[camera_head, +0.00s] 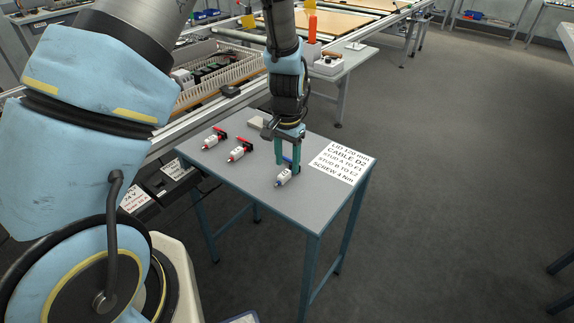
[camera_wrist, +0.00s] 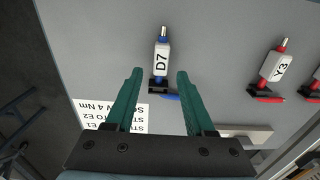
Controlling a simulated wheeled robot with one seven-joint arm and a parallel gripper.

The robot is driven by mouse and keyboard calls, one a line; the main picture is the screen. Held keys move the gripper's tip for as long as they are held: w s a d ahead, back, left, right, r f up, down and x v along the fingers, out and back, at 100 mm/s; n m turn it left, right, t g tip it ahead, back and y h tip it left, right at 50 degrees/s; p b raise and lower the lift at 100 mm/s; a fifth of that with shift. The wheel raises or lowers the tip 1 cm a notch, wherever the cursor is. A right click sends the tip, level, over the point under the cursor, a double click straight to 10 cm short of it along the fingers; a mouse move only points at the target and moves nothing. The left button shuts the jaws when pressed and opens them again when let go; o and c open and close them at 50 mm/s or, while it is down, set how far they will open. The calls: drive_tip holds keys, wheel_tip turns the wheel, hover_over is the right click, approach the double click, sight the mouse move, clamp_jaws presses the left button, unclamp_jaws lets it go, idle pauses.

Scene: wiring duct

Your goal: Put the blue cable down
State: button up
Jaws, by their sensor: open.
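The blue cable (camera_head: 283,179) is a short white piece with blue ends and a metal tip, lying on the small grey table. In the wrist view the cable (camera_wrist: 162,55) carries the label D7, with its dark base and blue end toward my gripper. My gripper (camera_head: 288,161) points down over it with green fingers. In the wrist view the fingers (camera_wrist: 160,73) are open, one on each side of the cable's near end, with gaps between. I cannot tell whether the fingertips touch the table.
Two red cables (camera_head: 211,140) (camera_head: 238,153) lie on the table's left; one in the wrist view (camera_wrist: 275,66) reads Y3. A printed sheet (camera_head: 343,162) naming cable D2 lies at the right. The table front (camera_head: 310,215) is clear.

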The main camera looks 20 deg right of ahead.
sight(287, 171)
wheel_tip(287, 171, up, 11)
drive_tip(key=b, duration=0.2)
drive_tip(key=w+a+r+n, duration=0.1)
drive_tip(key=w+a+n, duration=0.15)
drive_tip(key=a, duration=0.65)
drive_tip(key=w+a+r+n, duration=0.15)
drive_tip(key=a+n, duration=0.25)
drive_tip(key=a, duration=0.5)
drive_tip(key=s+a+n, duration=0.2)
drive_tip(key=s+a, duration=0.1)
drive_tip(key=a, duration=0.3)
drive_tip(key=s+a+r+n+t, duration=0.1)
drive_tip(key=s+a+n, duration=0.1)
drive_tip(key=a, duration=0.5)
drive_tip(key=shift+s+a+r+t, duration=0.15)
drive_tip(key=shift+s+a+t, duration=0.15)
drive_tip(key=shift+s, duration=0.1)
